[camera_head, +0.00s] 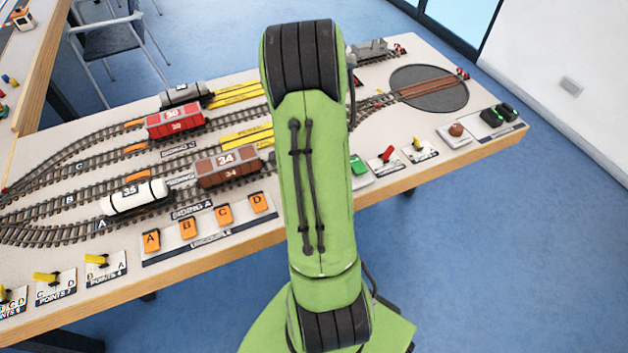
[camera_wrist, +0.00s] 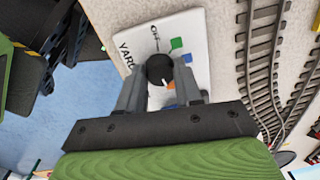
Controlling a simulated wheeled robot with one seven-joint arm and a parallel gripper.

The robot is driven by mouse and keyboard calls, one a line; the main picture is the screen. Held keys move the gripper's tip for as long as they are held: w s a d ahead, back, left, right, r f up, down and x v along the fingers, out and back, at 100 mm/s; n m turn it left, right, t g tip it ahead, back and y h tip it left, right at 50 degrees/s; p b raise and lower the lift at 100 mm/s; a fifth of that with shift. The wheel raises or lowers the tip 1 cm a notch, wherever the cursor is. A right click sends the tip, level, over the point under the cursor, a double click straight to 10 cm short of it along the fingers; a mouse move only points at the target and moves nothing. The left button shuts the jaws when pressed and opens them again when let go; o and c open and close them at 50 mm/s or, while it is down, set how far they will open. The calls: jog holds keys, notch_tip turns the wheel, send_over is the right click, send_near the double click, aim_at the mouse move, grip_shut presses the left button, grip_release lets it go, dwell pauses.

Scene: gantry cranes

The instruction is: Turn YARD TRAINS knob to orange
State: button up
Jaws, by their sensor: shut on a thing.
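The YARD TRAINS panel (camera_wrist: 193,37) is a white plate in the wrist view, with only part of its lettering readable. It carries an OFF mark and green, blue and orange (camera_wrist: 171,86) marks around a round black knob (camera_wrist: 159,66). My gripper (camera_wrist: 160,77) is shut on the knob, with one grey finger on each side. The knob's white pointer line faces down in the picture, close to the orange mark; exact alignment is hard to tell. In the head view my green arm hides the gripper and knob.
Curved tracks (camera_wrist: 262,65) run beside the panel. The head view shows a layout table with a red wagon (camera_head: 175,122), a brown wagon (camera_head: 228,167), a white tank wagon (camera_head: 136,197), orange siding switches (camera_head: 187,228), yellow points levers (camera_head: 104,259) and a turntable (camera_head: 440,88).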

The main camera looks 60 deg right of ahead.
jog(key=o, duration=1)
jog(key=shift+o, duration=0.2)
jog(key=shift+r, duration=0.15)
notch_tip(320, 180, up, 16)
jog(key=p, duration=0.5)
jog(key=shift+s+a+f, duration=0.25)
jog(key=shift+s, duration=0.1)
jog(key=w+a+r+n+t+p, duration=0.1)
jog(key=a+r+n+t, duration=0.1)
jog(key=a+r+n, duration=0.55)
jog(key=w+a+r+n+t+p, duration=0.1)
jog(key=a+r+n+p, duration=0.1)
jog(key=a+r+n, duration=0.55)
jog(key=s+a+n+t, duration=0.2)
jog(key=s+a+n, duration=0.4)
jog(key=a+n, duration=0.4)
jog(key=shift+s+a+r, duration=0.15)
jog(key=shift+s+a, duration=0.05)
jog(key=shift+a, duration=0.4)
